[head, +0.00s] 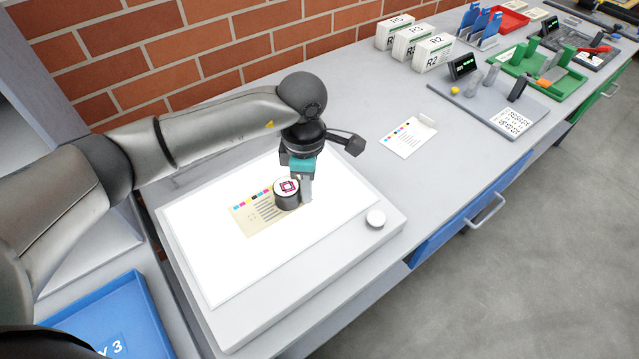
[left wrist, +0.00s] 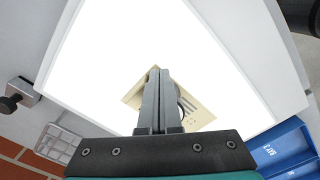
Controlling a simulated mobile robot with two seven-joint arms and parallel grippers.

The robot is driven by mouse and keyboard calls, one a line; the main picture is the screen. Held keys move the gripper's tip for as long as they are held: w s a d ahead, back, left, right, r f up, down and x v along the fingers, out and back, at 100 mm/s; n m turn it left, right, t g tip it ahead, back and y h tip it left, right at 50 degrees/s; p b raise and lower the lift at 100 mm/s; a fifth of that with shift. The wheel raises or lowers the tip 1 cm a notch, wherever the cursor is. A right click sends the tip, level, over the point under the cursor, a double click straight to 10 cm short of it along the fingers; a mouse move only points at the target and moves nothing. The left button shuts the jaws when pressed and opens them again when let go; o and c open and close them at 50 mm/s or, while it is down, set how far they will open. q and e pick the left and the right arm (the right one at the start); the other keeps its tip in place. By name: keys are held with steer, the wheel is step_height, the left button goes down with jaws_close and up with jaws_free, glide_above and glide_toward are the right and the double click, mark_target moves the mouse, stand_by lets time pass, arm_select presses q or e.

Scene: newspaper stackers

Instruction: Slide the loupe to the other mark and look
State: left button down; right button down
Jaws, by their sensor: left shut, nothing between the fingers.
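The loupe (head: 287,192) is a short black cylinder, and a magenta square mark shows in its pale top. It stands upright on a cream printed sheet (head: 243,226) with a row of colour patches. The sheet also shows in the left wrist view (left wrist: 203,118), where my fingers hide most of the loupe. My left gripper (head: 307,196) is shut and empty, pointing down just right of the loupe. I cannot tell whether it touches the loupe. It also shows in the left wrist view (left wrist: 159,75). My right gripper is out of view.
A blue tray (head: 135,310) stands at the lower left. A small colour card (head: 408,138) and white boxes (head: 430,52) are farther right. A brick wall runs behind.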

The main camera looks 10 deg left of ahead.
arm_select(q)
steer(key=shift+a, duration=0.15)
steer(key=shift+s+a+b, duration=0.15)
steer(key=shift+a+b, duration=0.25)
steer(key=shift+a, duration=0.4)
steer(key=shift+d, duration=0.1)
